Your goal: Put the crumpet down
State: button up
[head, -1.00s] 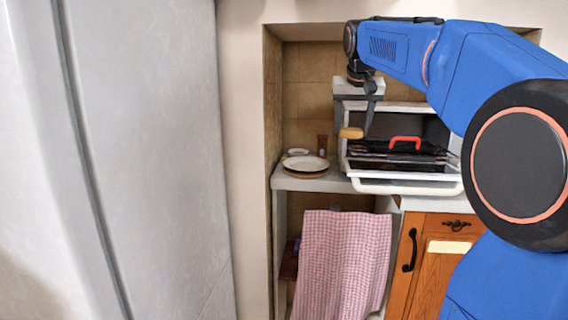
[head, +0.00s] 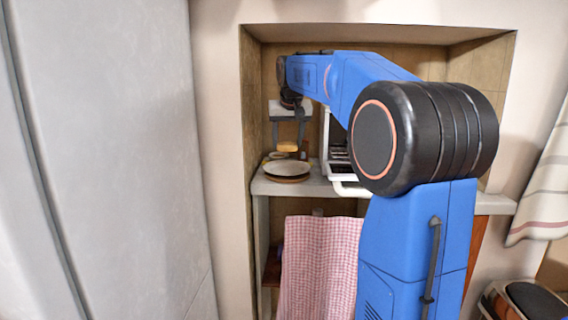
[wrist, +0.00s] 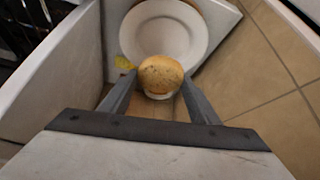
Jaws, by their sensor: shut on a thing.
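The crumpet (wrist: 161,76) is round and golden with a pitted top. My gripper (wrist: 160,84) is shut on it, with one finger at each side. In the head view the crumpet (head: 287,146) hangs in the air below my gripper (head: 288,140), above the back part of the shelf. A pale plate (head: 287,169) lies on the shelf below the crumpet and nearer the camera. In the wrist view the white plate (wrist: 182,36) lies beyond the crumpet, which covers a bit of its near rim.
A small white dish (wrist: 158,95) shows partly behind the crumpet, and a yellow piece (wrist: 124,64) lies left of the plate. A checked cloth (head: 320,262) hangs below the shelf.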

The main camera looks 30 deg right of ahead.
aim_at(288, 149)
jog(key=shift+f, duration=3.55)
jog(key=shift+f, duration=0.1)
jog(key=o, duration=1)
jog(key=shift+o, duration=0.2)
jog(key=v, duration=1.1)
jog(key=s+a+f+n, duration=0.1)
jog(key=s+a+f, duration=0.4)
jog(key=s+f, duration=0.5)
jog(key=s+a+f+n+y, duration=0.1)
jog(key=s+a+f+n, duration=0.1)
jog(key=s+a+f, duration=0.4)
jog(key=s+a+f+n+y, duration=0.1)
jog(key=s+a+f, duration=0.5)
jog(key=s+f, duration=0.8)
jog(key=s, duration=0.6)
jog(key=shift+s+n+g, duration=0.3)
jog(key=shift+g, duration=0.1)
